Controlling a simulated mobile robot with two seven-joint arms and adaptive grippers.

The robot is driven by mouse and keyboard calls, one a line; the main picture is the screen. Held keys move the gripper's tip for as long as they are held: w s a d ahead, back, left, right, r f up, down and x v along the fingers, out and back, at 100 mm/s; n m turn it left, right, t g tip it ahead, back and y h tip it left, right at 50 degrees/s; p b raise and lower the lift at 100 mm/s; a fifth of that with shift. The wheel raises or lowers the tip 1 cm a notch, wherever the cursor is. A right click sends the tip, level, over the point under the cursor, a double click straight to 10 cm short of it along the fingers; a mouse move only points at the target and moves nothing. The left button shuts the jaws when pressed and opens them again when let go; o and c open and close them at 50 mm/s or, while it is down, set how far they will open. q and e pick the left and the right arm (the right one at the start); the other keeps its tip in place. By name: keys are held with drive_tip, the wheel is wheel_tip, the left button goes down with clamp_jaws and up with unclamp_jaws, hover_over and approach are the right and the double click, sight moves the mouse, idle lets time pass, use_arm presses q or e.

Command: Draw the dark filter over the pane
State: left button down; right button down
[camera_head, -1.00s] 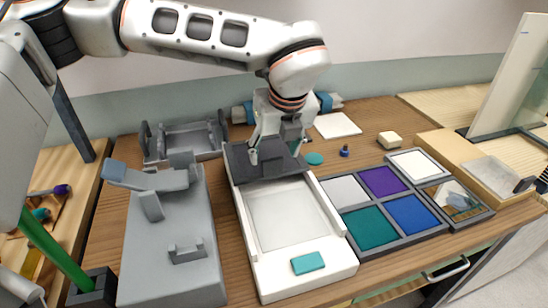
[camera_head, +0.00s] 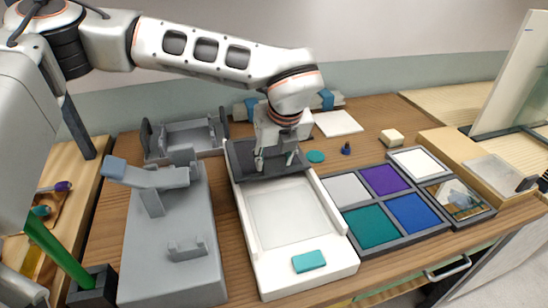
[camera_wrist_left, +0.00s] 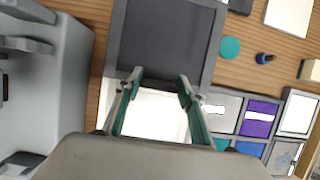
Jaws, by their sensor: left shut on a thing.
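The dark filter (camera_head: 243,160) is a dark grey panel at the far end of a long white frame. The pale pane (camera_head: 285,212) lies uncovered in the frame in front of it. My left gripper (camera_head: 275,162) is over the filter, pointing down. In the left wrist view, its fingertips (camera_wrist_left: 160,76) are at the near edge of the filter (camera_wrist_left: 165,35), shut on it with a visible gap between the fingers. The pane shows partly between the fingers there (camera_wrist_left: 155,115). The exact grip is too small to see. My right gripper is out of view.
A teal block (camera_head: 309,261) sits on the frame's near end. A grey stand (camera_head: 172,245) is close on the left. A tray of coloured squares (camera_head: 375,228) is close on the right. A grey cradle (camera_head: 185,138) and teal disc (camera_head: 316,156) are at the back.

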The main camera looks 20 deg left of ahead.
use_arm(q)
drive_tip(key=s+d, duration=0.3)
drive_tip(key=s, duration=0.2)
drive_tip(key=s+d+b, duration=0.1)
drive_tip(key=s+d, duration=0.2)
drive_tip(key=s, duration=0.1)
drive_tip(key=s+d+b, duration=0.1)
drive_tip(key=s+d, duration=0.3)
drive_tip(key=s, duration=0.1)
drive_tip(key=shift+s, duration=0.35)
drive_tip(key=c, duration=1.6)
unclamp_jaws()
drive_tip(key=o, duration=0.3)
drive_tip(key=shift+o, duration=0.2)
drive_tip(key=shift+r, duration=0.35)
drive_tip(key=v, duration=1.1)
